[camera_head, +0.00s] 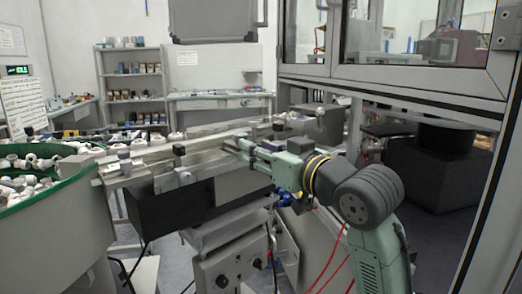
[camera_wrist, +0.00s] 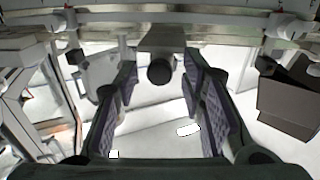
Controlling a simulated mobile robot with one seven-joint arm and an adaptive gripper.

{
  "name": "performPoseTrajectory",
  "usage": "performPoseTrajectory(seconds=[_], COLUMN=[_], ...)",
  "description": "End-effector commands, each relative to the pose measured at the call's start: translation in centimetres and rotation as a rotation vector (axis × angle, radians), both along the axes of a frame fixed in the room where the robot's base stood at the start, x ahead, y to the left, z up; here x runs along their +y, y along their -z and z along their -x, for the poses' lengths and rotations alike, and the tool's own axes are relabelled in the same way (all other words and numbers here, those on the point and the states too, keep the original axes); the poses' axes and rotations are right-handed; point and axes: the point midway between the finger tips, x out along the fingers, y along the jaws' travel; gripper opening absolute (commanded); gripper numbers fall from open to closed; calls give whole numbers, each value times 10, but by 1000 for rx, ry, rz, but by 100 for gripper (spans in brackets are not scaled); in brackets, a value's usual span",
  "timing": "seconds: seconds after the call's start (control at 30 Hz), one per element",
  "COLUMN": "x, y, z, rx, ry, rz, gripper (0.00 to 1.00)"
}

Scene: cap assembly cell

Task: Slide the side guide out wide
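The side guide appears to be the metal rail (camera_head: 208,150) along the near side of the feeder track. It crosses the top of the wrist view as a pale bar (camera_wrist: 105,42). A grey block with a round dark knob (camera_wrist: 160,73) projects from it. My gripper (camera_head: 239,146) is at the rail, fingers pointing left. In the wrist view, its purple-padded fingers (camera_wrist: 160,66) are open, one on each side of the knob, with visible gaps. I cannot tell how deep the knob sits between them. In the head view the fingers hide that knob.
A green-rimmed bowl (camera_head: 88,167) of white caps stands at the left. A black box (camera_head: 172,207) sits under the track, above a grey control box (camera_head: 232,268). A framed glass enclosure (camera_head: 400,85) rises at the right. Shelves (camera_head: 133,88) stand behind.

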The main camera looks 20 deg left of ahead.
Motion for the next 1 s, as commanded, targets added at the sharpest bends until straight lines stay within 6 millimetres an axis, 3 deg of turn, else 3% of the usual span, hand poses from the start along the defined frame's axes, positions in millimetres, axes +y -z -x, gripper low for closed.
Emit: performPoseTrajectory(seconds=[0.5, 1.0], x=[0, 0], y=[0, 0], z=[0, 0], rx=[0, 0], ry=[0, 0], rz=[0, 0], gripper=[0, 0])
